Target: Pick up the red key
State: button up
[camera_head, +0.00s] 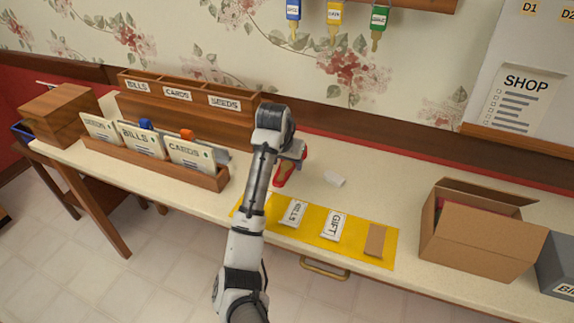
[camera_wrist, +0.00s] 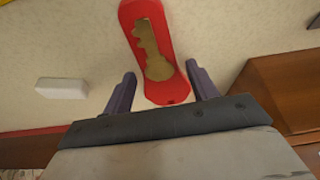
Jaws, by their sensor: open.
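The red key (camera_head: 283,177) lies on the cream table, just by my gripper (camera_head: 291,162) and partly hidden by it in the head view. In the wrist view the red key (camera_wrist: 152,50) shows as a long red body with a brass-coloured, key-shaped piece on it. Its near end reaches between the two fingers of my gripper (camera_wrist: 160,88). The fingers are open, one on each side of the key, with a gap showing on both sides. Whether the fingertips are level with the key's height is hard to tell.
A white block (camera_head: 334,178) lies right of the key. A yellow mat (camera_head: 314,244) with labelled packets is in front. A wooden card rack (camera_head: 205,178) and sorter (camera_head: 190,117) stand left. An open cardboard box (camera_head: 470,245) stands right. Blue, yellow and green keys (camera_head: 379,18) hang on the wall.

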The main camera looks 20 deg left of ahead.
jog(key=c, duration=1.1)
jog(key=shift+o, duration=0.2)
